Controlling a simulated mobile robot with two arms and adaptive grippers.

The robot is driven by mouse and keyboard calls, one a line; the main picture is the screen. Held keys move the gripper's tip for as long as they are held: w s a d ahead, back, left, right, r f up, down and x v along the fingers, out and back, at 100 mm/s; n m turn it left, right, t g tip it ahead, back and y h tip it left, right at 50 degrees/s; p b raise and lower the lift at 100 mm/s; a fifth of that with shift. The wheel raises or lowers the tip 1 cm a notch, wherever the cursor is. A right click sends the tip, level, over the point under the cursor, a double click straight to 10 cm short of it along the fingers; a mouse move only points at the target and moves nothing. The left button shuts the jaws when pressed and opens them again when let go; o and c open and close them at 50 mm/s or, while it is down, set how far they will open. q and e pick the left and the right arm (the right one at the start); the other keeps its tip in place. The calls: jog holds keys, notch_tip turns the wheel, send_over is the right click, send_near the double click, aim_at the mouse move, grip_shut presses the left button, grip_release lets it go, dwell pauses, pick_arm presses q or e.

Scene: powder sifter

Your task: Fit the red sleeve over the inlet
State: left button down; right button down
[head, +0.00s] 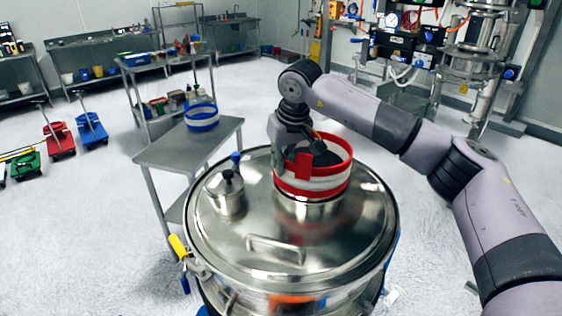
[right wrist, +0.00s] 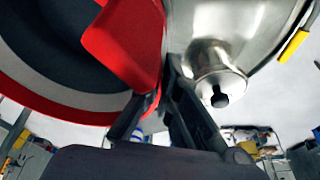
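The red sleeve (head: 346,180), a red and white band with a red tab, stands level at the inlet (head: 311,211) on the steel sifter lid. The inlet's metal collar shows just under the sleeve's lower edge; how far the sleeve reaches over it is hidden. The sleeve's dark inside shows there too. My left gripper is out of view.
A small lidded steel pot-shaped fitting (head: 226,193) stands on the lid left of the sleeve, and a lid handle (head: 276,249) is in front. A grey side table (head: 175,153) behind left carries a blue and white ring (head: 201,118).

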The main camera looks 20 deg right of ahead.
jog(key=shift+s+f+b, duration=0.1)
jog(key=shift+f+b, duration=0.4)
jog(key=shift+f, duration=0.25)
jog(key=c, duration=1.7)
grip_release()
jog(key=shift+r, duration=0.1)
notch_tip(320, 180, up, 11)
send_over(312, 156)
jog(key=w+a, duration=0.4)
jog(key=shift+s+d+r, duration=0.15)
jog(key=shift+s+d, duration=0.05)
jog(key=shift+s, duration=0.05)
